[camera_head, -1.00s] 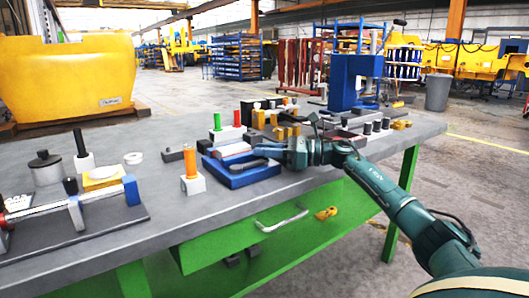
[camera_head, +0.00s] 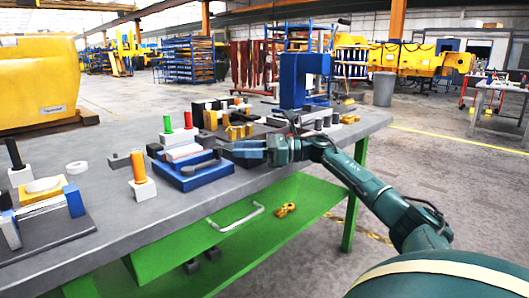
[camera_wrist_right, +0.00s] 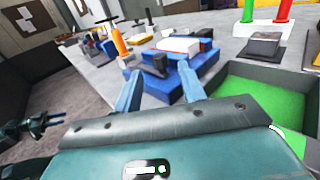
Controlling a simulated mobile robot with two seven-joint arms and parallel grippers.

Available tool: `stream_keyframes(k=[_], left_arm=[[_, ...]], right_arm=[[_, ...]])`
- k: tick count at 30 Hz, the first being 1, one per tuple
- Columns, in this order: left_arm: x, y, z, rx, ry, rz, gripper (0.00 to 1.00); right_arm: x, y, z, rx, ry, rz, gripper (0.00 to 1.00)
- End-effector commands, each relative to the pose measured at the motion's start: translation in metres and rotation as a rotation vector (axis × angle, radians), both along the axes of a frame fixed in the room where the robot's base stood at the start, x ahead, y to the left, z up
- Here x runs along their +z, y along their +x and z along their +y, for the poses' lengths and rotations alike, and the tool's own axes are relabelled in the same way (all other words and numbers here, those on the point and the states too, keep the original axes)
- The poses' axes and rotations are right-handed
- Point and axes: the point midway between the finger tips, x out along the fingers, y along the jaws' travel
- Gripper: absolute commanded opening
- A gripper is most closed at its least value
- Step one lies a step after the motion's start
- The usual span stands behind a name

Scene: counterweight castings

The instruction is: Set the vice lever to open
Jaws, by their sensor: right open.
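A blue vice-like block (camera_head: 192,178) sits on the grey workbench near its front edge, with a dark lever (camera_head: 200,166) lying across its top. In the right wrist view the blue block (camera_wrist_right: 180,82) is straight ahead, and the lever's dark end (camera_wrist_right: 156,64) stands up near the fingertips. My right gripper (camera_head: 243,149) comes in from the right, just beside the block; its blue-grey fingers are spread and empty. They frame the lever end in the wrist view (camera_wrist_right: 161,80), but contact cannot be told. A dark gripper, apparently my left (camera_wrist_right: 42,125), shows at the wrist view's left edge.
An orange cylinder on a white block (camera_head: 140,172) stands left of the vice. Green (camera_head: 168,124) and red cylinders stand behind it. A tall blue press (camera_head: 303,78) stands at the back right. An open green drawer (camera_head: 225,225) juts out below the bench front.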

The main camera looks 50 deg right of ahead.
Motion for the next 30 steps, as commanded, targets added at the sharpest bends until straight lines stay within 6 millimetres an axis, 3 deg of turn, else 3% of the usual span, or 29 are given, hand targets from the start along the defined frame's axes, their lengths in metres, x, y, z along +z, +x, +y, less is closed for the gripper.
stream_keyframes(k=[3, 10, 30], left_arm=[[-0.005, 0.003, -0.004, -0.013, 0.009, -0.006, 0.43], [-0.010, 0.004, -0.006, -0.026, 0.026, -0.004, 0.43], [-0.011, 0.004, -0.005, -0.028, 0.031, -0.005, 0.43]], right_arm=[[-0.004, -0.018, -0.018, -0.003, -0.001, 0.004, 0.41], [-0.001, -0.040, -0.037, -0.001, 0.000, 0.001, 0.41], [0.000, -0.045, -0.042, 0.001, 0.001, -0.001, 0.41]])
